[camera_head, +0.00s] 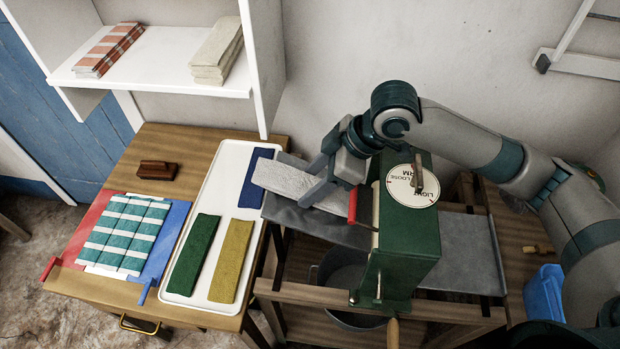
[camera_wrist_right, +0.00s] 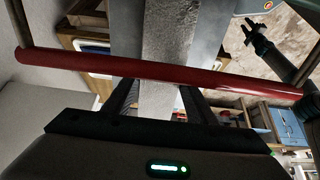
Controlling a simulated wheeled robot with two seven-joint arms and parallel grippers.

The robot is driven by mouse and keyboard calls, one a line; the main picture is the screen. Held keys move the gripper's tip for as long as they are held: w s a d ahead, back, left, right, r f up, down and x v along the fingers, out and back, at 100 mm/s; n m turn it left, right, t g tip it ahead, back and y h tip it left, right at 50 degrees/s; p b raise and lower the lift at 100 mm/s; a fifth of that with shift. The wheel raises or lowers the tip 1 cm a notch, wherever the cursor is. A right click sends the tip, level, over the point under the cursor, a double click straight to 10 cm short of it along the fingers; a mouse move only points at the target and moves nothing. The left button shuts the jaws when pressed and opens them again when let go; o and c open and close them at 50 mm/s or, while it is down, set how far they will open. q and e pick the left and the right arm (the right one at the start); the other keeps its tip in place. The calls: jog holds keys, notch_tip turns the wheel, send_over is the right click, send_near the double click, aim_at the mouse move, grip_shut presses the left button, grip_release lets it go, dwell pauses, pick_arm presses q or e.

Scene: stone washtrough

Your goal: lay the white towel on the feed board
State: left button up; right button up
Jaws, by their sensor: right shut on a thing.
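The white towel (camera_head: 282,181) is a folded pale strip. My right gripper (camera_head: 316,187) is shut on it near its right part, just left of the green mangle (camera_head: 409,248). The towel lies flat over the grey feed board (camera_head: 322,224), its left end reaching toward the tray. I cannot tell whether it touches the board. In the right wrist view the towel (camera_wrist_right: 168,50) runs away from between the fingers (camera_wrist_right: 160,100), with the grey board beneath. A red bar crosses in front there. My left gripper is not in the head view.
A white tray (camera_head: 174,286) holds blue, green and yellow cloths. A shelf (camera_head: 150,62) stands behind. A grey board (camera_head: 455,250) extends right of the mangle, near a blue container (camera_head: 545,294).

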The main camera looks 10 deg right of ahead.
jog(key=o, duration=1.4)
jog(key=b+v, duration=0.3)
jog(key=v, duration=1.3)
jog(key=shift+d+r, duration=0.4)
jog(key=shift+r, duration=0.15)
jog(key=shift+r, duration=0.1)
